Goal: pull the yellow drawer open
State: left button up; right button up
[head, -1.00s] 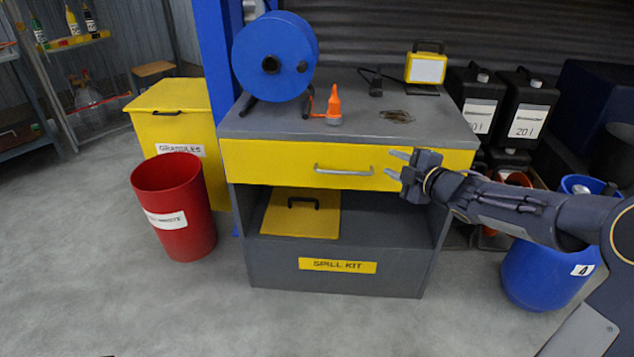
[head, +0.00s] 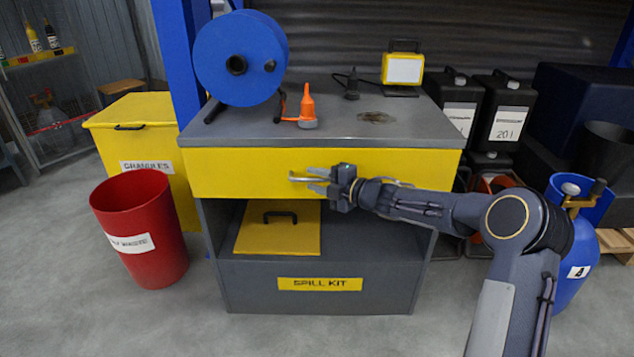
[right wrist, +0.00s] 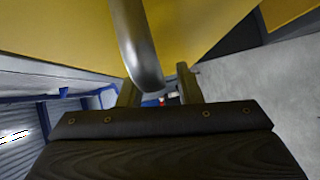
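The yellow drawer (head: 235,172) sits under the grey top of the cabinet, and its front looks flush with it. Its silver bar handle (head: 299,179) shows only at its left end; my gripper hides the rest. My right gripper (head: 318,181) is at the handle, reaching in from the right with its fingers apart. In the right wrist view the handle (right wrist: 138,45) runs down to its bend between the two open fingertips (right wrist: 158,82). I cannot tell whether either finger touches it. My left gripper is not in view.
A red bin (head: 150,235) and yellow granules bin (head: 140,110) stand left; a blue cylinder (head: 578,265) stands right. The floor in front is clear.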

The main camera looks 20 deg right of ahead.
grip_shut()
dwell(0.4)
